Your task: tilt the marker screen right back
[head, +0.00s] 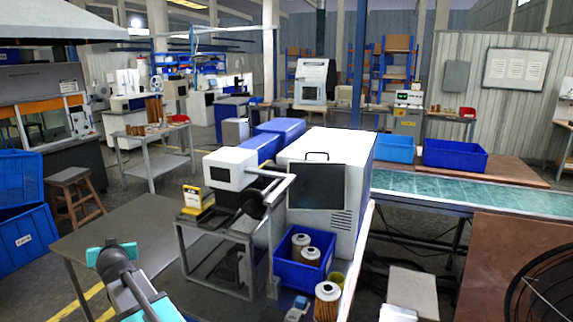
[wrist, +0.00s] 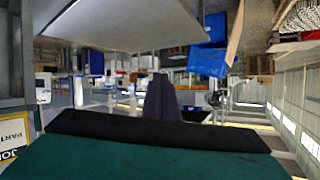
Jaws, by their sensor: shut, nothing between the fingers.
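In the wrist view my dark fingers (wrist: 160,95) are together and empty, beyond the teal gripper body. I cannot make out the screen in the wrist view.
A white cabinet (head: 345,150) with a dark window stands right of the machine. A blue bin (head: 288,277) with filter cartridges sits before it, with another cartridge (head: 327,302) beside it. The grey tabletop (head: 125,232) is largely bare.

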